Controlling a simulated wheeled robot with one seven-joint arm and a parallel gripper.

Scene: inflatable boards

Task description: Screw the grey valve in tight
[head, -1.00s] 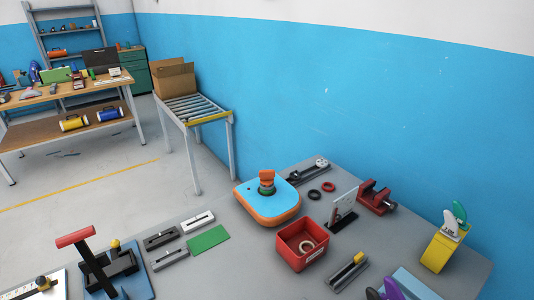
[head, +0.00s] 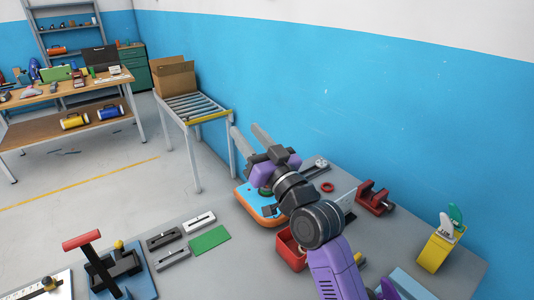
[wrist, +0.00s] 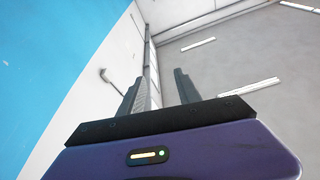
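The inflatable board (head: 256,213), a small rounded piece with a blue top and orange sides, lies on the grey table. My arm crosses in front of it and covers much of its top. A sliver of a green part (head: 265,191) on the board shows under my gripper; I cannot make out a grey valve. My gripper (head: 246,129) is above and beyond the board, with its two fingers apart and nothing between them. In the wrist view the open gripper (wrist: 160,70) faces bare wall and ceiling-like surfaces, with no board in sight.
A red bin (head: 290,250) stands close to the board, partly behind my arm. A red vise (head: 374,197), a red ring (head: 327,187) and a yellow holder (head: 441,248) are to the right. A green plate (head: 209,239) and a lever press (head: 100,265) are to the left.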

